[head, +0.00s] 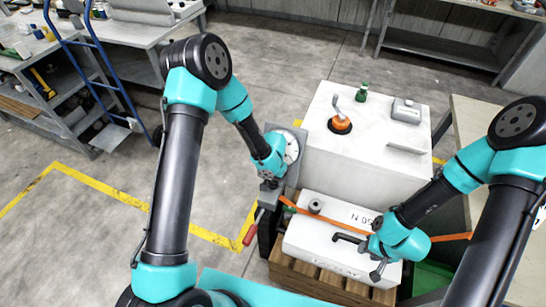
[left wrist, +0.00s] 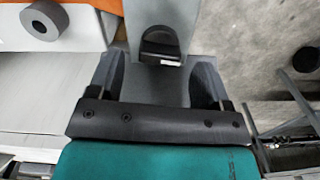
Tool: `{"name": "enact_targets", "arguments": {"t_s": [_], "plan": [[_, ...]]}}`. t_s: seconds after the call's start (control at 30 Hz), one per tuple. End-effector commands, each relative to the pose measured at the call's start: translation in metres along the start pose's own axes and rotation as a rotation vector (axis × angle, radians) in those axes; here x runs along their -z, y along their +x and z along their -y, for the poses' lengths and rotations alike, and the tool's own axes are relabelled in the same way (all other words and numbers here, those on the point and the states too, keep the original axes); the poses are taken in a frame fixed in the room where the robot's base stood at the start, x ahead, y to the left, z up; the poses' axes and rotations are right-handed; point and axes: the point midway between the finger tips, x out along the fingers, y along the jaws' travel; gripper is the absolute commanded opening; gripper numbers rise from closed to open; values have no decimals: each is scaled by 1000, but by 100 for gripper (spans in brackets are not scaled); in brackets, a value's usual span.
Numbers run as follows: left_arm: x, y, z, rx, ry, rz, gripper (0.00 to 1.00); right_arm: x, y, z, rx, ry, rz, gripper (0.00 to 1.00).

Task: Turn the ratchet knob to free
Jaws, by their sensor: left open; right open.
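A black knob (left wrist: 160,42) on a grey plate shows in the left wrist view, just ahead of my left gripper and roughly centred between its fingers. It appears to be the ratchet knob; a small pale mark is on its near edge. My left gripper (left wrist: 155,82) is open and empty, with a gap to the knob. In the head view my left gripper (head: 268,182) is beside the grey panel with the white dial (head: 292,148) and hides the knob. My right gripper (head: 352,254) is open and empty over the white lettered block (head: 312,236).
An orange strap (head: 320,215) crosses the white block beside a grey cylinder (head: 315,205). A red-handled lever (head: 251,232) sticks out left. Behind is a white box (head: 360,150) with an orange-based handle (head: 340,123).

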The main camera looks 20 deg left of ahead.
Motion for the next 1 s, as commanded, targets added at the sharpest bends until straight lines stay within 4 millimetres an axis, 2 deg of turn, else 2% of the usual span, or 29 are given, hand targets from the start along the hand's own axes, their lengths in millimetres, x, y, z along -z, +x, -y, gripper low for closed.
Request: {"name": "enact_targets", "arguments": {"t_s": [1.0], "plan": [[1, -143, 0, 0, 0, -4, 72, 0, 0, 0, 0, 0, 0, 43]]}}
